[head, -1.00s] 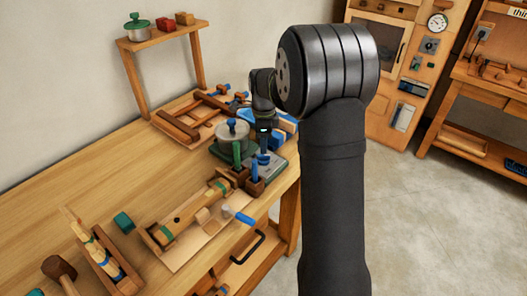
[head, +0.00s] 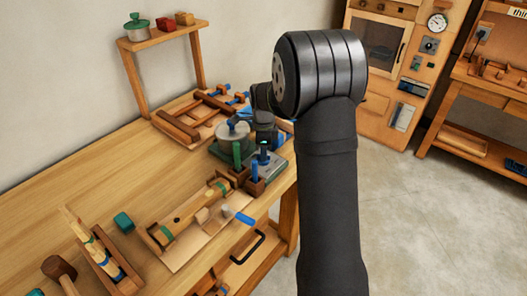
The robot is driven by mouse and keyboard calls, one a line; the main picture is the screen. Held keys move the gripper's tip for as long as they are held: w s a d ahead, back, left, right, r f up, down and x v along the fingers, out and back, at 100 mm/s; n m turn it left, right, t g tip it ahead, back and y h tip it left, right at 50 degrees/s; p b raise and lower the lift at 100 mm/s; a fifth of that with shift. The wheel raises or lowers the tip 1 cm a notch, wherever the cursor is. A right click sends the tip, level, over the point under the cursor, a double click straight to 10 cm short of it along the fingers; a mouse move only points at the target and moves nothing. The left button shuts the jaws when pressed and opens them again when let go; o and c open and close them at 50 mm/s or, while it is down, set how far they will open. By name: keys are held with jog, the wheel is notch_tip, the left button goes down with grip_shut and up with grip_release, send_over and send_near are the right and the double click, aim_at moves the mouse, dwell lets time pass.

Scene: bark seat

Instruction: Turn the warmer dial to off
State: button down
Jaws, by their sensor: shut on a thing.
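The warmer is a grey-green base (head: 281,161) on the right part of the workbench, with a round grey lidded pot (head: 232,131) on it. My gripper (head: 264,158) points down over the base's front right part, just right of the pot. It is shut on the warmer dial, low at the base. The dial is mostly hidden by the gripper, so its marks and setting cannot be read.
A wooden frame (head: 203,115) lies behind the pot. A wooden jig (head: 190,220) lies in front. The bench's left middle is clear.

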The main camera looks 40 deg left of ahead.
jog(key=shift+n, duration=0.3)
jog(key=n, duration=0.3)
jog(key=shift+n, duration=0.3)
jog(key=n, duration=0.3)
jog(key=shift+n, duration=0.4)
jog(key=n, duration=1.3)
jog(key=shift+n, duration=0.3)
jog(key=n, duration=0.6)
jog(key=shift+n, duration=0.3)
jog(key=c, duration=1.4)
grip_release()
jog(key=shift+c, duration=0.2)
